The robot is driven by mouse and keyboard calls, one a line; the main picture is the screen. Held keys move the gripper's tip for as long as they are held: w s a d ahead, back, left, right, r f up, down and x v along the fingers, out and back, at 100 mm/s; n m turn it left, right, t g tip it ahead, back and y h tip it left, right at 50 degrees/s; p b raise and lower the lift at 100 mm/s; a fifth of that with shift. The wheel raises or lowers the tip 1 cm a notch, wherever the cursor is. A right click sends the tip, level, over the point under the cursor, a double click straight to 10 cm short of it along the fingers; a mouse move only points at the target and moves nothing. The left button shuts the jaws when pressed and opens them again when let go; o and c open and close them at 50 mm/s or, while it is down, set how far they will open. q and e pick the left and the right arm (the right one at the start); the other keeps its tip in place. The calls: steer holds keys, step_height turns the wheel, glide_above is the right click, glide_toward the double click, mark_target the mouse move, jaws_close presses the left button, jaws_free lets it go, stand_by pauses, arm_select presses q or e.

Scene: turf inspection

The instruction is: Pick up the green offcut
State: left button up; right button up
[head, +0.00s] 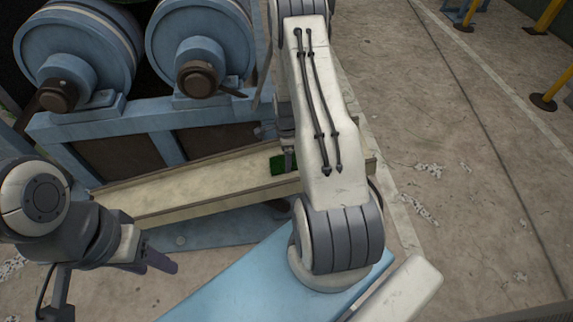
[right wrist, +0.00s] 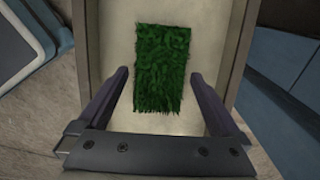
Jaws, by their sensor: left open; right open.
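The green offcut (head: 277,165) is a rectangle of turf lying in a shallow beige tray (head: 180,190), near its right end. In the right wrist view the offcut (right wrist: 160,66) lies on the pale tray floor, between and ahead of my right gripper's fingers (right wrist: 160,77). The right gripper is open, with floor showing between each finger and the turf. In the head view my right arm hides most of this gripper and part of the offcut. My left gripper (head: 158,262) is open and empty, low at the left, in front of the tray and away from the offcut.
Blue machinery with two large rollers (head: 80,55) stands behind the tray. The tray's raised side walls run along both sides of the offcut. Yellow posts (head: 552,90) stand at the far right. The concrete floor (head: 450,170) at the right is open.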

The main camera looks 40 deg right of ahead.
steer(key=shift+f, duration=0.4)
steer(key=c, duration=1.1)
steer(key=shift+o, duration=0.2)
steer(key=shift+r, duration=0.1)
steer(key=shift+r, duration=0.1)
